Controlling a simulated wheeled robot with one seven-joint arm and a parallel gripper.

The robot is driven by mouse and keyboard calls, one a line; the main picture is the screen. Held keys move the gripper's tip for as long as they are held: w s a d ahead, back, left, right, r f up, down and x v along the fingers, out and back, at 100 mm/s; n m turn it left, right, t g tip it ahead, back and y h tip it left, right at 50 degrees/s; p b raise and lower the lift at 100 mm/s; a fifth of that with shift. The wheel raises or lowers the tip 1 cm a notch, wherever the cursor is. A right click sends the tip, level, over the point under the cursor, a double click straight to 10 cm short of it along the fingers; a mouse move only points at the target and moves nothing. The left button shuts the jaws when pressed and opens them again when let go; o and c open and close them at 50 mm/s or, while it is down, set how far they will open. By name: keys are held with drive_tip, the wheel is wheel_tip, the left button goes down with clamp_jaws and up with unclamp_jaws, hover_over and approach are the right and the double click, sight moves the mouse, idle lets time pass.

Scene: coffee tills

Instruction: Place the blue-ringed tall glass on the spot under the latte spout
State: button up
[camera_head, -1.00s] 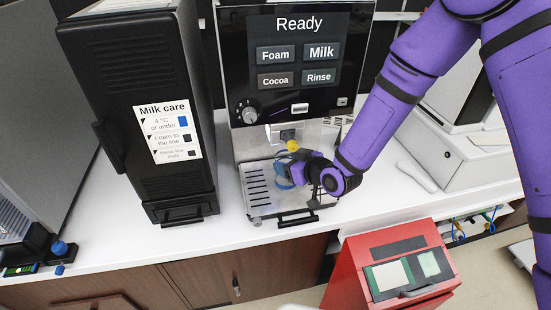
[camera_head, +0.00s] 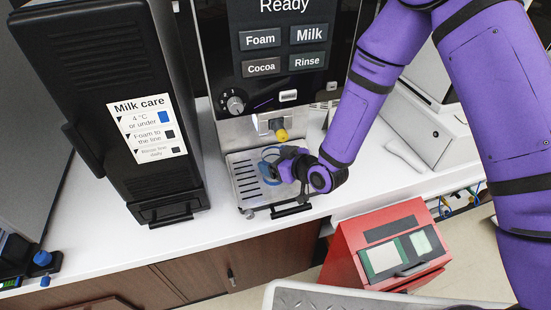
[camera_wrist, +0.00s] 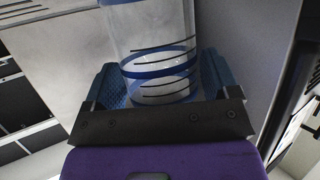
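The blue-ringed tall glass (camera_wrist: 152,62) is clear, with blue bands and dark lines, and stands between my gripper's blue finger pads in the wrist view. My gripper (camera_head: 278,168) is shut on it. In the head view only the glass's rim and part of its side (camera_head: 268,156) show left of my gripper, above the slotted drip tray (camera_head: 247,196). A yellow-tipped spout (camera_head: 282,135) hangs above and slightly right of the glass. I cannot tell whether the glass base touches the tray. Any marked spot under the spout is hidden.
The coffee machine (camera_head: 240,78) shows Foam, Milk, Cocoa and Rinse buttons. A black milk cooler (camera_head: 100,80) stands close on its left. A red box with a green-edged panel (camera_head: 360,245) is below the counter front. The white counter (camera_head: 225,225) is clear before the tray.

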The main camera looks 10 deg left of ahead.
drive_tip(key=shift+r, duration=0.1)
drive_tip(key=shift+s+d+r, duration=0.1)
drive_tip(key=shift+d+r, duration=0.05)
drive_tip(key=shift+d, duration=0.05)
drive_tip(key=v, duration=1.1)
drive_tip(key=shift+d, duration=0.2)
drive_tip(key=shift+s+r, duration=0.1)
drive_tip(key=shift+s, duration=0.05)
drive_tip(key=w+d+r+m+h, duration=0.2)
drive_tip(key=d+r+h, duration=0.2)
drive_tip(key=d+r, duration=0.55)
drive_tip(key=w+d+r+m+h, duration=0.25)
drive_tip(key=d+r+h, duration=0.25)
drive_tip(key=d+r, duration=0.45)
drive_tip(key=s+d+r+m, duration=0.2)
drive_tip(key=s+d+r, duration=0.1)
drive_tip(key=s, duration=0.4)
drive_tip(key=s+d+r+m+g+h, duration=0.1)
drive_tip(key=s+d+r+m, duration=0.1)
drive_tip(key=s+d+r, duration=0.2)
drive_tip(key=s+d+r+m+g+h, duration=0.1)
drive_tip(key=s+d+r+m, duration=0.1)
drive_tip(key=s+r, duration=0.4)
drive_tip(key=s+d, duration=0.1)
drive_tip(key=s, duration=0.3)
drive_tip(key=shift+s+d+r+m, duration=0.3)
drive_tip(key=shift+s+m, duration=0.05)
drive_tip(key=shift+s, duration=0.05)
